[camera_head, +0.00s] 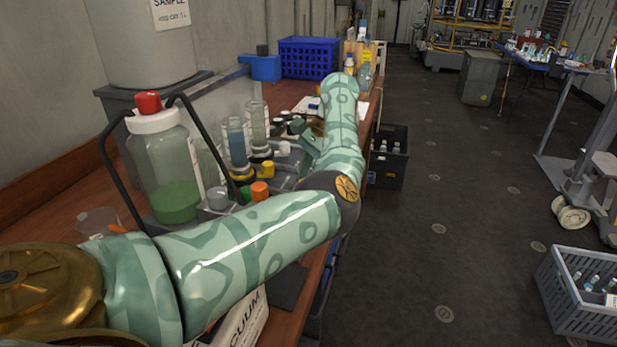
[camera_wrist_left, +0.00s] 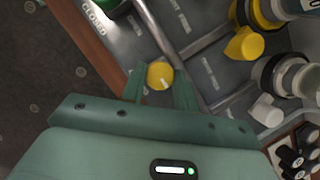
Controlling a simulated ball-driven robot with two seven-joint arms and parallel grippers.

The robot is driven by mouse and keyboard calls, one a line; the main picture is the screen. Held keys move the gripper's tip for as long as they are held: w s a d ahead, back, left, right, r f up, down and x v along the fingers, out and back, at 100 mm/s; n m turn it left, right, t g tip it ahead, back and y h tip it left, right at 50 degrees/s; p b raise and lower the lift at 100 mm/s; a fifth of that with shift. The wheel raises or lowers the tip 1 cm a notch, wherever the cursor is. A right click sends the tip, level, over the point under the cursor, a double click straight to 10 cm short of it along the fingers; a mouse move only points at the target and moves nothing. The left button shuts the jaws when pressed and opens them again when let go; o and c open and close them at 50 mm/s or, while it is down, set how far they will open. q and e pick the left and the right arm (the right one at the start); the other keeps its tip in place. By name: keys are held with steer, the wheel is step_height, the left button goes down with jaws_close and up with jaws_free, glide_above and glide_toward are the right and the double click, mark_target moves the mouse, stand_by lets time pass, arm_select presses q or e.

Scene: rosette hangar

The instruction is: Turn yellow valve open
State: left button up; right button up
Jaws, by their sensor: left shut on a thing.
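The yellow valve knob (camera_wrist_left: 160,75) is round, with a small pale mark on top, and sits on a grey labelled panel (camera_wrist_left: 150,45). My left gripper (camera_wrist_left: 159,87) is shut on it in the left wrist view, one green finger on each side. My right gripper is not in view.
A second yellow fitting with a lever (camera_wrist_left: 245,45) and a white one (camera_wrist_left: 267,110) stand right of the knob. On the bench (camera_head: 290,95) are a jar of green liquid (camera_head: 168,170), tubes of liquid (camera_head: 237,145) and a blue crate (camera_head: 308,58).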

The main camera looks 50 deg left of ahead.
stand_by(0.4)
arm_select(q)
steer(key=o, duration=1)
steer(key=v, duration=0.7)
steer(key=shift+w+r+p, duration=0.15)
steer(key=shift+r+p, duration=0.05)
steer(key=shift+p, duration=0.15)
